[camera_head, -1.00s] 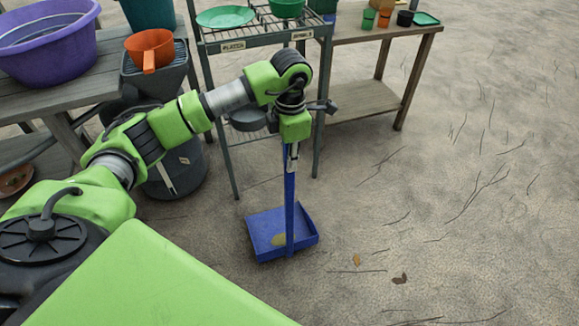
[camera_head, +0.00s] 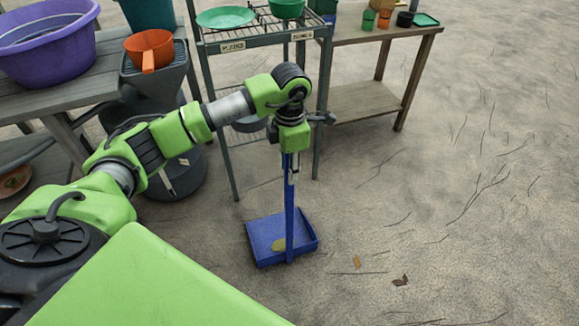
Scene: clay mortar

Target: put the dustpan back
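The blue dustpan (camera_head: 264,234) has a long upright handle (camera_head: 289,215) and a flat, open pan with low walls. A yellowish leaf-like patch (camera_head: 279,244) shows in the pan, beside the handle. My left gripper (camera_head: 292,168) points down at the top of the handle and looks shut on it; the fingers partly hide the handle's top. The pan is at or close to the ground; I cannot tell if it touches. My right gripper is not in view.
A metal rack (camera_head: 232,150) stands just behind the dustpan, with a green plate (camera_head: 225,17) on top. A wooden table (camera_head: 403,97) is behind to the right. A purple tub (camera_head: 45,50) and orange pot (camera_head: 149,47) are left. Open ground lies right, with small leaves (camera_head: 400,280).

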